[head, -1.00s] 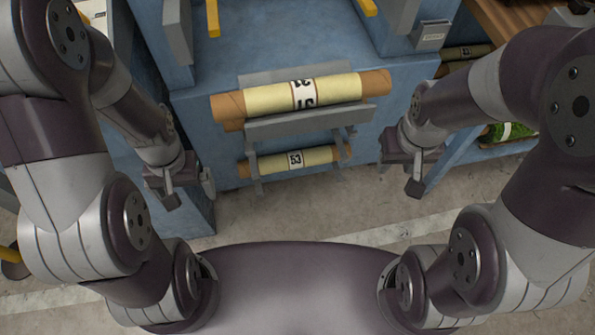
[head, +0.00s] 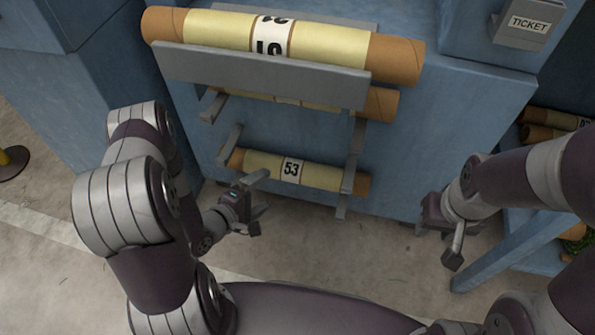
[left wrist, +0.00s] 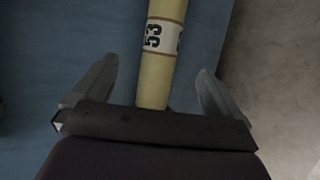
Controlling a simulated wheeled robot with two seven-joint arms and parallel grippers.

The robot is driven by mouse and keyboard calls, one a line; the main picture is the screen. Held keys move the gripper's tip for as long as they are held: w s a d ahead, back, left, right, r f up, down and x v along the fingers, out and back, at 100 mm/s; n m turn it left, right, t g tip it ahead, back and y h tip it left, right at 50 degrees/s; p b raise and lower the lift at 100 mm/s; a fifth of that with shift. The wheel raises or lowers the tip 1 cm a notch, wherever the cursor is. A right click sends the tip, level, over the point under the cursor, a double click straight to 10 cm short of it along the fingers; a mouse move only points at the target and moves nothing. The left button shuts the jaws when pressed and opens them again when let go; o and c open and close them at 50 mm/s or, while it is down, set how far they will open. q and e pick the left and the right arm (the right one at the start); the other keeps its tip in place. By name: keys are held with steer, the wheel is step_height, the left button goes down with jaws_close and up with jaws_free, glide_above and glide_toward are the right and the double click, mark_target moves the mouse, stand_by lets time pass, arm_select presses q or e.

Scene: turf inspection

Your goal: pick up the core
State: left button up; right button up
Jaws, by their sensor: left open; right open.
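Three cardboard cores with brown ends and yellow wraps lie on grey holders on the blue stand. The top core (head: 330,42) has a black-and-white number label, partly cut off. A middle core (head: 380,103) is mostly hidden behind a grey plate. The lowest core (head: 255,164) is labelled 53. My left gripper (head: 256,206) is open just below the lowest core's left part. In the left wrist view the 53 core (left wrist: 158,75) runs up between the spread fingers; I cannot tell if it is within their reach. My right gripper (head: 440,230) is open and empty, right of the stand's lower holder.
The grey plate (head: 260,75) juts out under the top core. Grey bracket arms (head: 354,155) flank the lowest core. A ticket box (head: 528,20) is at the upper right. A blue-framed shelf (head: 510,240) with more cores stands at the right. Concrete floor (head: 330,240) is open below.

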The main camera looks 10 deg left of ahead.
mark_target(286, 175)
arm_select(q)
steer(key=b+x, duration=0.1)
steer(key=x, duration=0.2)
steer(key=b+x, duration=0.2)
steer(key=x, duration=0.1)
steer(key=shift+w+d+f, duration=0.2)
steer(key=shift+w+f, duration=0.05)
steer(key=shift+f, duration=0.1)
steer(key=b+x, duration=0.4)
steer(key=shift+w+f, duration=0.1)
steer(key=shift+f, duration=0.3)
steer(key=shift+w+d+b, duration=0.1)
steer(key=shift+w+b, duration=0.2)
steer(key=shift+w, duration=0.05)
steer(key=shift+w+r, duration=0.1)
steer(key=shift+r, duration=0.05)
steer(key=c, duration=1.5)
steer(key=shift+r, duration=0.1)
